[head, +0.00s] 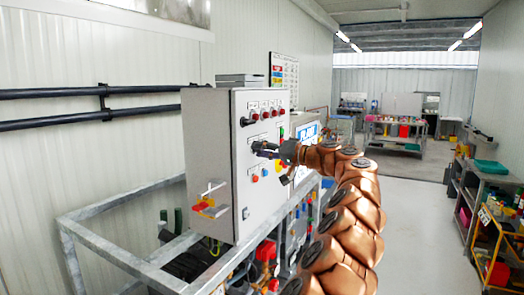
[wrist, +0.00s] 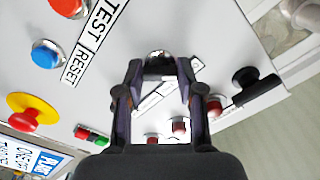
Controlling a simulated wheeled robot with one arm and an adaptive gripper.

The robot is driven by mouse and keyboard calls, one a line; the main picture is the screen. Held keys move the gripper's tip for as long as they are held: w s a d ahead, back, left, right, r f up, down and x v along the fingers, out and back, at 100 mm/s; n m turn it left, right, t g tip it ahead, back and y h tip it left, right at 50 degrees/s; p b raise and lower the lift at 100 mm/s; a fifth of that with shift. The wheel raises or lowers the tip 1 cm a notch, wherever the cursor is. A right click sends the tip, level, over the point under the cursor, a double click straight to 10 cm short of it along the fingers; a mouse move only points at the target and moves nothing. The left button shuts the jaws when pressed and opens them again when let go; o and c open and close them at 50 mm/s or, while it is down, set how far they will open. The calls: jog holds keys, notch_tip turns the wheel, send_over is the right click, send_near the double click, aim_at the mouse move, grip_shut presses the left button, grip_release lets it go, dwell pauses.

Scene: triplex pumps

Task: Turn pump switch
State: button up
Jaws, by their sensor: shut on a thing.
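The grey control cabinet (head: 212,150) stands left of centre in the head view. My gripper (head: 262,150) is at its front panel, reaching in from the right. In the wrist view, my gripper (wrist: 159,68) has its two dark fingers around a small shiny-rimmed pump switch (wrist: 158,56) on the panel and is shut on it. The fingers partly hide the switch, so its turn angle cannot be told. A white label lies just below it, partly covered by the fingers.
Near the fingers are a blue button (wrist: 47,54) marked RESET, a red button (wrist: 67,6), a yellow-and-red mushroom button (wrist: 35,109), red lamps (wrist: 180,125) and a black handle (wrist: 255,86). A metal frame (head: 110,262) surrounds the cabinet's base. Open floor (head: 415,200) lies to the right.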

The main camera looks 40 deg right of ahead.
jog(key=m+p, duration=0.2)
jog(key=m, duration=0.1)
jog(key=m+p, duration=0.1)
jog(key=p, duration=0.1)
jog(key=shift+r+m, duration=0.25)
jog(key=shift+m, duration=0.05)
jog(key=shift+f+m+p, duration=0.15)
jog(key=shift+m+p, duration=1.15)
jog(key=shift+m, duration=0.7)
jog(key=shift+f, duration=0.1)
jog(key=o, duration=1.2)
jog(key=shift+c, duration=0.2)
jog(key=shift+s, duration=0.1)
jog(key=v, duration=1.1)
jog(key=shift+s+d, duration=0.15)
jog(key=shift+s, duration=0.25)
